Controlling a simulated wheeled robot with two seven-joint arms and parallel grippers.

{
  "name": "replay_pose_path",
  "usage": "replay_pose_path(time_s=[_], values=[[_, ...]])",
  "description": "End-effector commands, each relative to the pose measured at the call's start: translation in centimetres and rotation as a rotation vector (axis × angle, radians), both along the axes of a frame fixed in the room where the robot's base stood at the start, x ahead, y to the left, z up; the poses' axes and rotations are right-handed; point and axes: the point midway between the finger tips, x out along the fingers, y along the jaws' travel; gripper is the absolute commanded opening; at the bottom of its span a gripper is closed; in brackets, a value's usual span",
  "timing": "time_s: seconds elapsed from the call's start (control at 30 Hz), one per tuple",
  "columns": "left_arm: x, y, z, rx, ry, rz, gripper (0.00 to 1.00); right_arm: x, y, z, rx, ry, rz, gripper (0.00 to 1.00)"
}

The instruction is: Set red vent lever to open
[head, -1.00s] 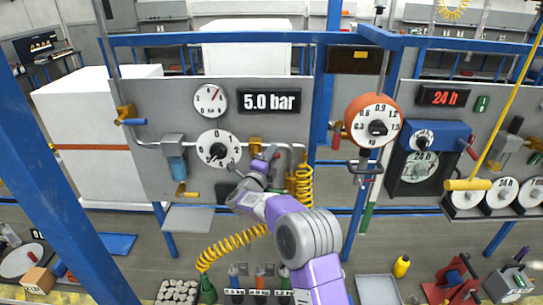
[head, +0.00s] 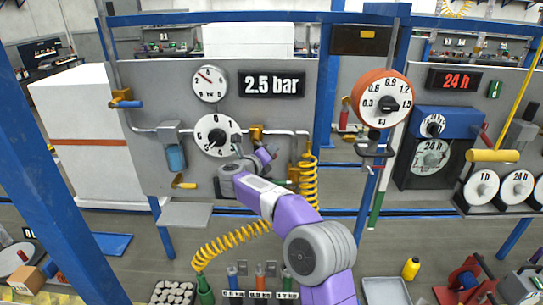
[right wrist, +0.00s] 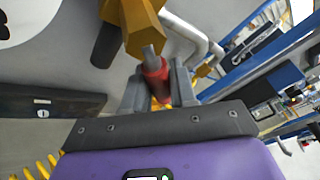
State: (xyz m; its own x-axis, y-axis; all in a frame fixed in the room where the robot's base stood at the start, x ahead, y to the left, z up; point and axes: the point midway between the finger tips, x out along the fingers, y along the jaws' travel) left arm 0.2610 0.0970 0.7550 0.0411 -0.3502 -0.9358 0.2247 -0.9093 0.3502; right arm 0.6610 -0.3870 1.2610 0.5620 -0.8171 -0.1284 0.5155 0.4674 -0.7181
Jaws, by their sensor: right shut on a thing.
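The red vent lever (right wrist: 153,70) shows in the right wrist view as a short red grip on a grey stem, below a brass valve body (right wrist: 143,28). My right gripper (right wrist: 158,82) is shut on the red lever, one grey finger on each side of it. In the head view my right gripper (head: 265,156) is at the panel, just below the brass valve (head: 256,133); it hides the lever there. The pressure display (head: 271,84) reads 2.5 bar, and the round gauge (head: 209,83) beside it has its red needle pointing up and left. My left gripper is not in view.
A white dial with a black knob (head: 217,135) sits left of my gripper. A coiled yellow hose (head: 308,180) hangs close on its right. A yellow-handled lever (head: 183,182) and a grey shelf (head: 185,214) are lower left. A blue post stands right of the panel.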

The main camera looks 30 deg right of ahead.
Motion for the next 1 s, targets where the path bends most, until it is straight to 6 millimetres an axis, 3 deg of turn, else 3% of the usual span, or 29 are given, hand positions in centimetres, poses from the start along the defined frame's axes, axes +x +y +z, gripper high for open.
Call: replay_pose_path(time_s=[0.6,1.0], values=[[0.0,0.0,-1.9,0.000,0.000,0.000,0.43,1.4,2.3,-1.6,0.486,-0.299,0.000,0.00],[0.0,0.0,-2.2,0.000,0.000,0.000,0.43,2.1,3.4,-1.8,0.672,-0.413,0.001,0.00]])
